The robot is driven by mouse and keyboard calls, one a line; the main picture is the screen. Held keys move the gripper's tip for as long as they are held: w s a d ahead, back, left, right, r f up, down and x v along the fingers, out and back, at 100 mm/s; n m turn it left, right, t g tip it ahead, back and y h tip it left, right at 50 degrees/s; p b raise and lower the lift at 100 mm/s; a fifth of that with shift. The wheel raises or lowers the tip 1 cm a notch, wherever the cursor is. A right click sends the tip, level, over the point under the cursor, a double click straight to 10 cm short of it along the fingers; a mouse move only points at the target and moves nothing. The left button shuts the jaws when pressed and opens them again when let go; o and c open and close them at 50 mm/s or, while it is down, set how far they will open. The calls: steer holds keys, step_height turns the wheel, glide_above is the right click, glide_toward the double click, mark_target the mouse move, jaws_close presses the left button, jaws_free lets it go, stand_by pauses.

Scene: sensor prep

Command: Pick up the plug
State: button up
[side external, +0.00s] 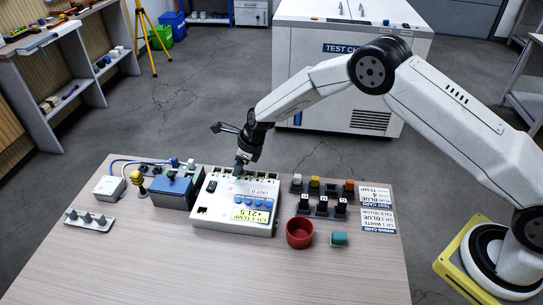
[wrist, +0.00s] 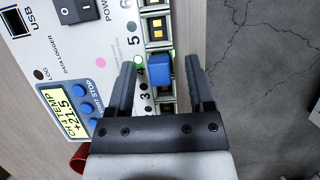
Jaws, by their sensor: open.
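A blue plug (wrist: 159,70) sits in the socket row of the white data logger (wrist: 108,20), by the number 4, with a green light beside it. My gripper (wrist: 160,82) is open around the plug, one finger on each side, with a gap visible at both fingers. In the side view my gripper (side external: 241,166) points down at the back edge of the data logger (side external: 210,212), and the plug cannot be made out there. The logger's display (side external: 250,214) reads CH 4 TEMP +21.5.
Racks with coloured and black pieces (side external: 322,208) and printed cards (side external: 377,219) lie beyond. A blue-topped box (side external: 172,185) stands close on the left. The front of the table is clear.

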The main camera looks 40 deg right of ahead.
steer(key=shift+w+a+f, duration=0.1)
steer(key=shift+f, duration=0.3)
jaws_close()
